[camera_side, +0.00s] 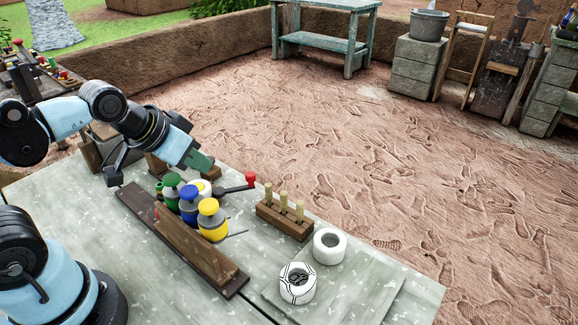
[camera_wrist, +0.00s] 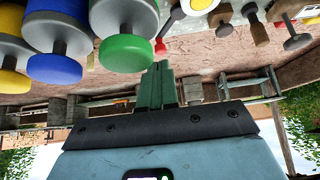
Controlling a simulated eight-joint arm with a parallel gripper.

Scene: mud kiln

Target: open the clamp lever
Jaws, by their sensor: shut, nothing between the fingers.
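The clamp lever (camera_side: 235,188) is a dark arm ending in a red knob (camera_side: 250,178), extending right from the row of capped bodies on the table in the side view. Its pivot is partly hidden by the blue- and yellow-capped bodies. My gripper (camera_side: 203,165) is above and left of the red knob, apart from it, with its greenish fingers shut and empty. In the wrist view the shut fingers (camera_wrist: 159,86) point up the picture beside a green cap (camera_wrist: 126,53). A small red piece (camera_wrist: 160,46) shows just past the fingertips; I cannot tell whether it is the lever knob.
Green (camera_side: 171,181), blue (camera_side: 189,193) and yellow (camera_side: 209,207) capped bodies stand close below my gripper. A dark wooden rail (camera_side: 185,245) lies in front. A peg block (camera_side: 284,220) and two white rings (camera_side: 329,245) (camera_side: 298,283) stand to the right.

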